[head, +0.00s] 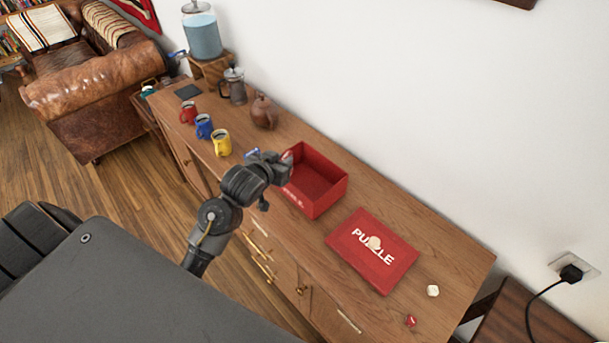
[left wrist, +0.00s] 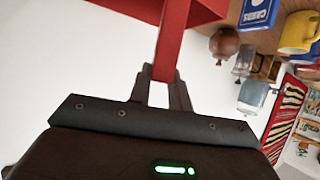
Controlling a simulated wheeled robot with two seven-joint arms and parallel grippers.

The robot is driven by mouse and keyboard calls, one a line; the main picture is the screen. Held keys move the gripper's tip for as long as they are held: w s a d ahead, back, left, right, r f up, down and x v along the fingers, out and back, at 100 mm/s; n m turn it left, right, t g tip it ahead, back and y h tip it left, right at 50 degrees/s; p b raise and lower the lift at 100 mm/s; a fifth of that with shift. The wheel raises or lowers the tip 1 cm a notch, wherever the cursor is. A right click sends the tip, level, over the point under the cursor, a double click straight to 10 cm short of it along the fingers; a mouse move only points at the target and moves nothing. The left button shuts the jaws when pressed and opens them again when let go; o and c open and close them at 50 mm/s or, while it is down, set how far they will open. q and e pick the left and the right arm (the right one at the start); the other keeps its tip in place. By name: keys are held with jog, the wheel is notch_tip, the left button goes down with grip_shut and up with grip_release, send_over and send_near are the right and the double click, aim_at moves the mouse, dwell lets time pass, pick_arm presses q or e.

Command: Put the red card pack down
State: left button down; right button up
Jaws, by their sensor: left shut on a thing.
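My left gripper (head: 283,166) is over the left end of an open red box (head: 321,183) on the wooden sideboard. It is shut on the red card pack (head: 288,155), which is mostly hidden by the gripper in the head view. In the left wrist view the fingers (left wrist: 162,90) grip the pack (left wrist: 169,55), seen as a narrow red strip edge-on. The red box (left wrist: 209,10) lies behind it there. I cannot tell whether the pack touches the box. My right gripper is not in view.
A blue card pack (head: 253,153) lies behind the gripper. Yellow (head: 222,143), blue (head: 204,127) and red (head: 188,113) mugs, a teapot (head: 264,112) and a French press (head: 234,86) stand leftward. A red puzzle lid (head: 350,258) and white die (head: 433,291) lie rightward.

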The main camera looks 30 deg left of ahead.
pick_arm(q)
jog(key=w+f+p, duration=0.1)
jog(key=w+f, duration=0.3)
jog(key=w+f+p, duration=0.1)
jog(key=w+f, duration=0.3)
jog(key=w+f+p, duration=0.1)
jog(key=w+f, duration=0.3)
jog(key=w, duration=0.1)
jog(key=shift+a+f+p, duration=0.2)
jog(key=shift+a+p, duration=0.1)
jog(key=shift+a, duration=0.05)
jog(key=shift+f, duration=0.15)
jog(key=c, duration=1.3)
grip_release()
